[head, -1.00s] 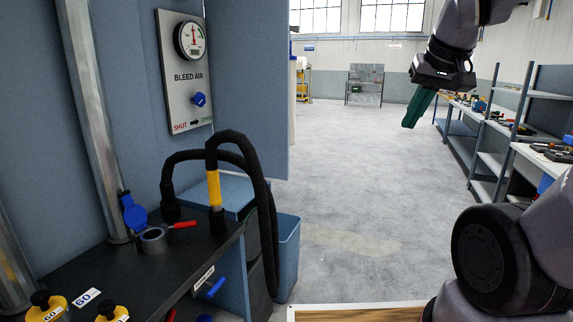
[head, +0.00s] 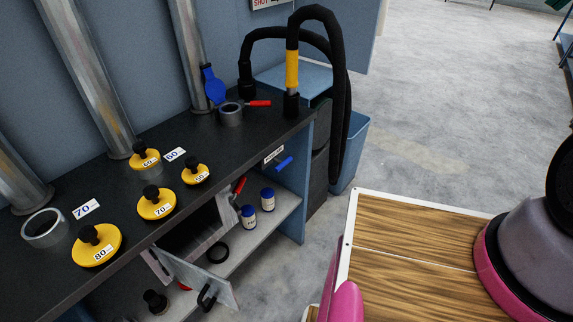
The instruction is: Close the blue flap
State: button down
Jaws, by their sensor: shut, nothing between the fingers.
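The blue flap (head: 213,86) stands open and upright on the far part of the black bench top, by the foot of a metal pipe. A short grey ring-shaped port (head: 231,114) with a red handle (head: 259,103) is just right of and in front of it. The ring's mouth is uncovered. My gripper is out of the frame; only parts of my own body show at the right.
Black hoses (head: 330,60) arch up right of the flap. Yellow knobbed caps (head: 157,203) and a loose grey ring (head: 45,228) sit on the near bench (head: 205,150). Metal pipes (head: 88,75) rise behind. Bottles (head: 267,199) stand on a lower shelf. Floor is clear beyond.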

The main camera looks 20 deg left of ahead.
aim_at(215, 88)
jog(key=l+u, duration=0.1)
jog(key=u, duration=0.75)
jog(key=k+l+u, duration=0.1)
jog(key=u, duration=0.3)
jog(key=k+u, duration=0.1)
jog(key=u, duration=0.3)
